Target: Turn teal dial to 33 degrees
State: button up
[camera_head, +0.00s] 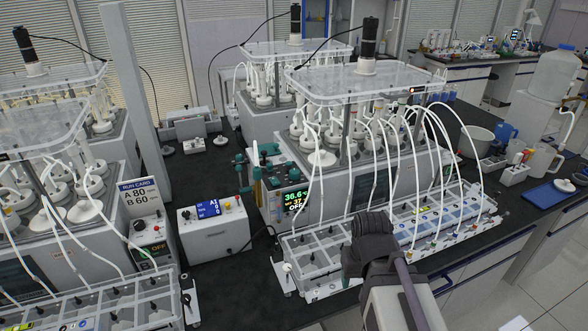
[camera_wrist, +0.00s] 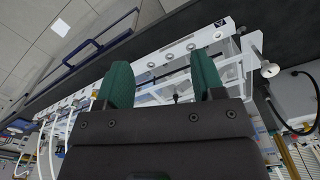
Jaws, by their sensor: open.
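The long clear rack (camera_head: 395,238) with white tubes lies in front of the reactor. A white box with a blue display (camera_head: 213,222) stands left of the control unit, beside a run card (camera_head: 140,200) reading A 80, B 60.

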jog(key=w+a+r+p, duration=0.5)
jog(key=w+r+p, duration=0.45)
jog(key=r, duration=0.25)
notch_tip(320, 180, up, 7)
jog(key=m+p, duration=0.6)
jog(key=p, duration=0.2)
send_over(294, 171)
jog(key=shift+h, duration=0.3)
notch_tip(294, 171, down, 11)
jog(key=b, duration=1.1)
jog(key=shift+r, duration=0.3)
jog(key=c, duration=0.9)
